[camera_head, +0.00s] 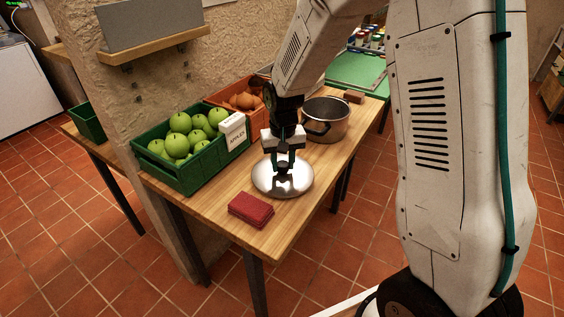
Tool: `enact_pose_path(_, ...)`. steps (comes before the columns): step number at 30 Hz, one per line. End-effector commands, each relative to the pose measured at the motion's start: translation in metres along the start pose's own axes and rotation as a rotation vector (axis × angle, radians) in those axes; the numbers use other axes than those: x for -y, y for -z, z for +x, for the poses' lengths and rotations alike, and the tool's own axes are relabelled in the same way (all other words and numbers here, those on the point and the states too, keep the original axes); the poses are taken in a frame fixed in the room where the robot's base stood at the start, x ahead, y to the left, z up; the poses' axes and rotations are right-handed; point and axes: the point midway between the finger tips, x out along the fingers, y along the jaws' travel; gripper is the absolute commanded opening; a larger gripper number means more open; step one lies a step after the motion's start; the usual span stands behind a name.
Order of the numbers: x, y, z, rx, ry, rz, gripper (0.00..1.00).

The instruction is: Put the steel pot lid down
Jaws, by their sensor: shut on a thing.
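The steel pot lid (303,181) is a shiny, shallow dome with a dark knob on top, seen near the middle of the wooden table. My gripper (283,167) points down over it and is shut on its knob. The lid looks level and is on or just above the tabletop; I cannot tell whether it touches. The steel pot (331,121) stands open behind it to the right, with dark handles. The jaws partly hide the lid's knob.
On the wooden table (219,199), a folded red cloth (251,209) lies just in front of the lid. A green crate (184,176) of apples with a white label (233,132) stands left. An orange crate (216,99) of brown produce is behind. Bare wood lies right of the cloth.

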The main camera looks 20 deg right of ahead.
Motion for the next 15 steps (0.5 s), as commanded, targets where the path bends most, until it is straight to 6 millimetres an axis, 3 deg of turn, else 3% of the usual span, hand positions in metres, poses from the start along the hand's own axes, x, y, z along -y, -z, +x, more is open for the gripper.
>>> enact_pose_path(2,-0.0002,-0.0002,0.0027,0.001,0.000,0.000,0.06)
enact_pose_path(3,-0.0003,-0.0002,0.0030,0.001,0.000,0.000,0.39)
enact_pose_path(5,-0.0004,-0.0002,0.0028,0.001,0.000,0.000,0.55)
enact_pose_path(15,-0.0002,0.0001,-0.0006,-0.001,0.000,0.000,0.55)
